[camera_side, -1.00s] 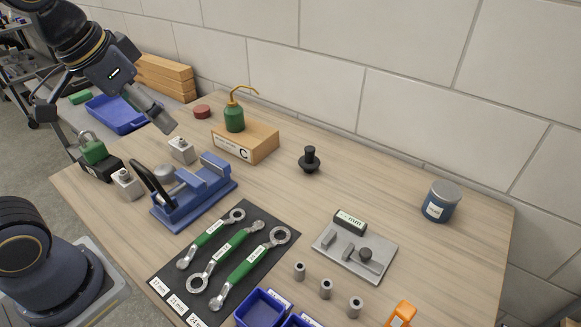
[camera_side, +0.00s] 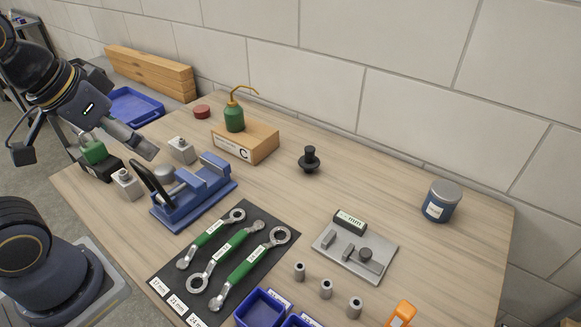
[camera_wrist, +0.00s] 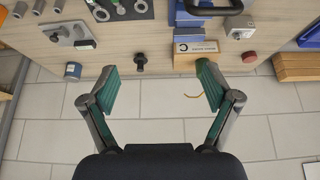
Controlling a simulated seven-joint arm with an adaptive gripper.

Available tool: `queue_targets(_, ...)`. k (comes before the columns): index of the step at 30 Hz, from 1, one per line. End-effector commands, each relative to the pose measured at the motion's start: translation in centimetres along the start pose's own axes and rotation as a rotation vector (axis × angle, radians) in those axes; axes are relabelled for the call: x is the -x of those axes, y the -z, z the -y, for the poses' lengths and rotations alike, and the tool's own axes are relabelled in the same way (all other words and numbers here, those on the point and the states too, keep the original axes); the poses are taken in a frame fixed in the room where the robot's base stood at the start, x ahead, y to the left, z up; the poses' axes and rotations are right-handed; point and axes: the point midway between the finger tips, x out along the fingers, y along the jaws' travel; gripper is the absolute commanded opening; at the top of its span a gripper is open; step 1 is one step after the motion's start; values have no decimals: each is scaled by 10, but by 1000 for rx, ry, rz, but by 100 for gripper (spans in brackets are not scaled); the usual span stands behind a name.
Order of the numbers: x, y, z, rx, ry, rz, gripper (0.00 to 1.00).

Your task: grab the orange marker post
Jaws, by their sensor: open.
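An orange object (camera_side: 402,314), which looks like the marker post, is at the bottom right of the side view, at the table's near edge. Its lower part is cut off by the picture edge. I cannot make it out clearly in the wrist view. My gripper (camera_wrist: 160,80) is open and empty, with its two green-padded fingers wide apart. In the side view my arm is at the upper left, over the table's left end, far from the orange object.
A blue vise (camera_side: 195,192), a wooden block with an oil can (camera_side: 234,118), wrenches on a black mat (camera_side: 275,219), a black knob (camera_side: 309,160), a metal plate (camera_side: 373,264), upright sockets (camera_side: 326,289), blue bins (camera_side: 262,307) and a tin (camera_side: 441,202) occupy the table. The right rear is mostly clear.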

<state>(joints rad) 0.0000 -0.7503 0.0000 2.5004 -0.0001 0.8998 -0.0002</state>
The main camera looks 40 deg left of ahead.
Motion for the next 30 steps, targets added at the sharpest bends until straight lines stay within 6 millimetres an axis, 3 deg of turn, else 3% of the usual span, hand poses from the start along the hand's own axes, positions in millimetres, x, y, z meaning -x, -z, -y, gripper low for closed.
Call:
queue_targets(9, 0, 0, 0, 0, 0, 0, 86)
queue_targets(18, 0, 0, 0, 0, 0, 0, 57)
queue_targets(26, 0, 0, 0, 4, 0, 0, 57)
queue_targets(30, 0, -1, 1, 90, 6, 4, 57)
